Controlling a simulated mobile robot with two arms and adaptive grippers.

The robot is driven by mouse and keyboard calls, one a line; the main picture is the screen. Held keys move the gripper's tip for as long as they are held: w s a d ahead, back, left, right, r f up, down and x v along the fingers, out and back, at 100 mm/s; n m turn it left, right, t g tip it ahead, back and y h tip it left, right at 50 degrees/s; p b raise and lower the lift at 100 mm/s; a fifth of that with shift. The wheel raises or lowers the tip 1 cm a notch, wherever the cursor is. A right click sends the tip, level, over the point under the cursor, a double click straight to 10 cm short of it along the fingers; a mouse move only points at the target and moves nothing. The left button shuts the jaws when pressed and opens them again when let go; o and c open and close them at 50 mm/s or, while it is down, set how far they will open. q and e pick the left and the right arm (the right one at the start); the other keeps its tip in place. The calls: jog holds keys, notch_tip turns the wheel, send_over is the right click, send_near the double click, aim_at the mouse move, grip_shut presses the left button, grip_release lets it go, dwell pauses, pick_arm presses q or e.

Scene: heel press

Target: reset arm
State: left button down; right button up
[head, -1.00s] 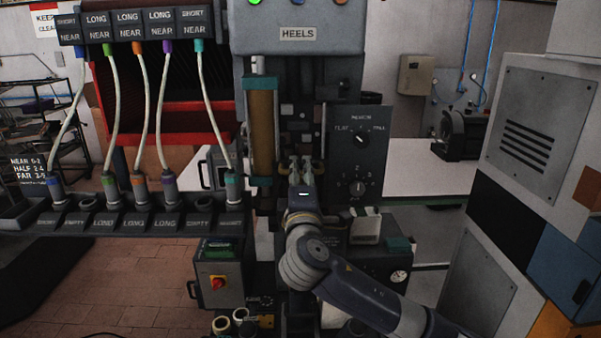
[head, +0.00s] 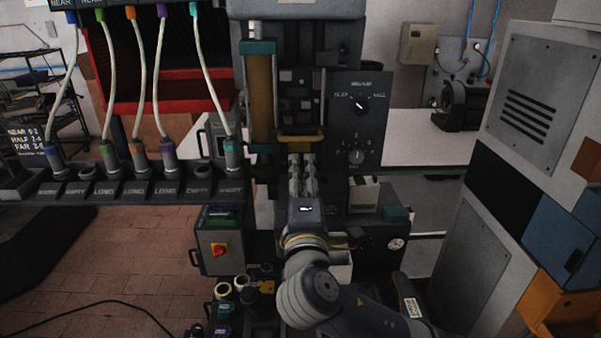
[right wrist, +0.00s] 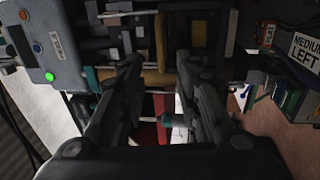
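My right gripper (head: 302,157) reaches up the middle of the heel press (head: 297,50), its tips just below a yellow bar handle (head: 300,138). In the right wrist view the fingers (right wrist: 157,62) stand apart with a clear gap and hold nothing. A yellow part (right wrist: 161,40) shows beyond the tips there; whether a finger touches it I cannot tell. My left gripper is not in view.
A dial panel (head: 373,125) is right of the press front. A rack (head: 130,190) with several hoses is on the left, and grey cabinets (head: 525,110) are on the right. The brick floor (head: 130,255) is open.

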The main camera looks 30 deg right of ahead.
jog(key=s+a+f+m+g+y, duration=0.1)
jog(key=s+f+m+g+y, duration=0.15)
jog(key=f, duration=0.75)
jog(key=s+a+f+m+g+y, duration=0.1)
jog(key=s+f+g+y, duration=0.15)
jog(key=f, duration=0.75)
jog(key=s+a+f+m+g+y, duration=0.3)
jog(key=s+a+f+g, duration=0.1)
jog(key=s+f, duration=0.6)
jog(key=s+a+f+m+g+y, duration=0.3)
jog(key=s+a+f+g, duration=0.2)
jog(key=s+f, duration=0.45)
notch_tip(320, 180, down, 31)
jog(key=s+b, duration=0.2)
jog(key=b, duration=0.3)
jog(key=s+d+f+g+b, duration=0.2)
jog(key=s+d+f+b, duration=0.1)
jog(key=s+f, duration=1.3)
notch_tip(320, 180, down, 3)
jog(key=shift+d+f+b, duration=0.15)
jog(key=shift+b, duration=0.5)
